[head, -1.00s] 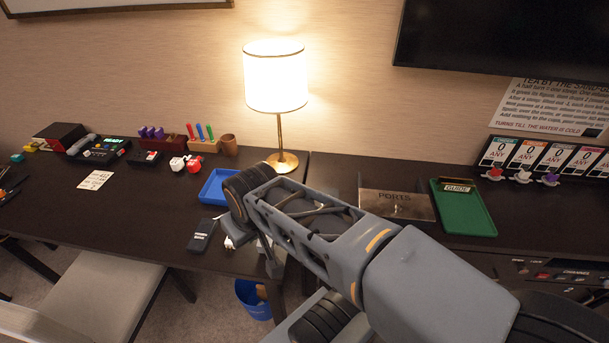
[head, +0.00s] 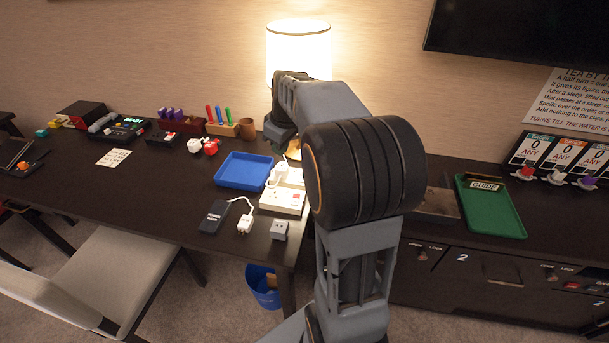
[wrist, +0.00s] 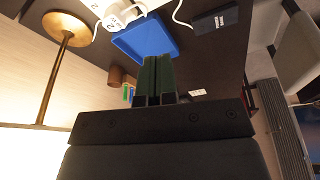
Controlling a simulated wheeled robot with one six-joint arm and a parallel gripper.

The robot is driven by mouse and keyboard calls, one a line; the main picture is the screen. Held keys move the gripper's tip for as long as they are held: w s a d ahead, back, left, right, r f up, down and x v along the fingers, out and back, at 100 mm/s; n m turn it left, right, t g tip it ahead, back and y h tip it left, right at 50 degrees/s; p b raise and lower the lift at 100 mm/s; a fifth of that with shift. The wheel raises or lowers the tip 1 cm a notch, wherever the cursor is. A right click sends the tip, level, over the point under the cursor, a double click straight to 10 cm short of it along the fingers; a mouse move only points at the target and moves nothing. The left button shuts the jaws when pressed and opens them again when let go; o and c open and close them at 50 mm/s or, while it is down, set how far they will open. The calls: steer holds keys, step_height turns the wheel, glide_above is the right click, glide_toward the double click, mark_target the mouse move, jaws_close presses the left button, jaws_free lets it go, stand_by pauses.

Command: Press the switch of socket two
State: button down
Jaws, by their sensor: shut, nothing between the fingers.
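A white socket unit (head: 283,201) with a small red mark lies on the dark desk to the right of the blue tray (head: 243,171), partly hidden behind my arm. White plugs (head: 279,173) stand at its far part.
The lit lamp (head: 298,50) stands close behind my arm. A black power bank (head: 214,216), a white plug (head: 246,222) and a grey adapter (head: 279,230) lie near the desk's front edge.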

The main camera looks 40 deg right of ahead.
steer(key=w+d+f+n, duration=0.1)
steer(key=w+d+f, duration=0.1)
steer(key=d, duration=0.3)
steer(key=w+d+f+n+b, duration=0.1)
steer(key=d+f, duration=0.2)
steer(key=d, duration=0.2)
steer(key=w+d+f+n+y+b, duration=0.1)
steer(key=w+d+f, duration=0.1)
steer(key=d, duration=0.3)
steer(key=shift+w+d+f, duration=0.15)
steer(key=shift+w+f, duration=0.2)
steer(key=shift+f, duration=0.15)
steer(key=x, duration=1.2)
steer(key=shift+d+f, duration=0.35)
steer(key=shift+f, duration=0.7)
